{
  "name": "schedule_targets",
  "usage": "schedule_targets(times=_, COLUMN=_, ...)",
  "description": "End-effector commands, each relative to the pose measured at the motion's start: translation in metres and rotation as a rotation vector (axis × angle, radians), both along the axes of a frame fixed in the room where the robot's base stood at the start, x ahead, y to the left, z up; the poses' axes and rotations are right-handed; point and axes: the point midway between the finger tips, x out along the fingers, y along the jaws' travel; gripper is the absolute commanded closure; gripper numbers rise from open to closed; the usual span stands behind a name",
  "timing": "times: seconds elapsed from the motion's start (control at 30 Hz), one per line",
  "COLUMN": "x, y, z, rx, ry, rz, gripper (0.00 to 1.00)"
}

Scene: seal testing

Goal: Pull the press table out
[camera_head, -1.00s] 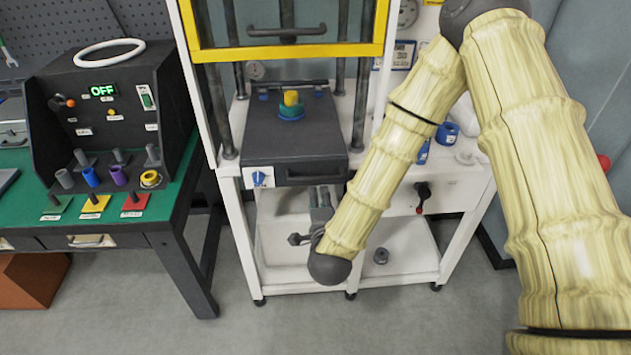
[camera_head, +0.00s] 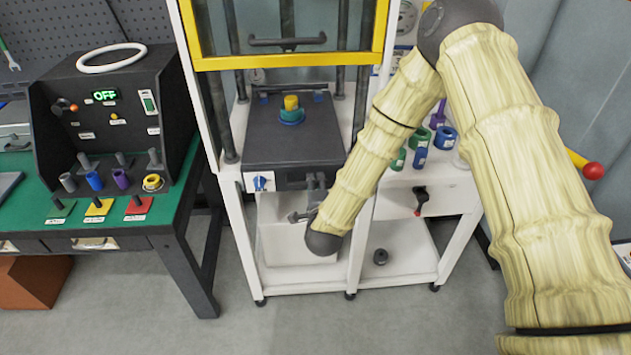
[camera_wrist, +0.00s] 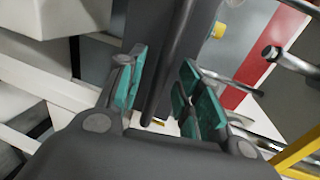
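The press table (camera_head: 262,148) is a dark grey slab inside the white press frame. A blue-green ring with a yellow plug (camera_head: 291,106) sits on top of it. My gripper (camera_head: 316,187) is at the table's front edge, right of the blue-and-white dial; my forearm partly hides it. In the wrist view my gripper (camera_wrist: 165,88) has its two teal-padded fingers apart. A dark bar (camera_wrist: 178,50) runs between or just beyond them, with gaps showing on both sides. I cannot tell whether it touches a pad.
The yellow-edged guard (camera_head: 290,57) is raised above the table. A white bin (camera_head: 285,245) is below. Coloured cylinders (camera_head: 445,137) stand on the right shelf, above a red-tipped lever (camera_head: 420,198). A control box (camera_head: 110,110) reading OFF stands on the green bench. The floor in front is clear.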

Motion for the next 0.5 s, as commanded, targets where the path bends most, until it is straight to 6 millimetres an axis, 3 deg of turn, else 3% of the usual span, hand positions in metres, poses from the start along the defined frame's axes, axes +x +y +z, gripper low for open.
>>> schedule_targets(times=0.2, x=0.013, y=0.0, z=-0.002, rx=0.0, ry=-0.001, rz=0.0, gripper=0.65)
schedule_targets(times=0.5, x=0.016, y=0.0, z=-0.004, rx=0.0, ry=0.0, rz=0.0, gripper=0.65)
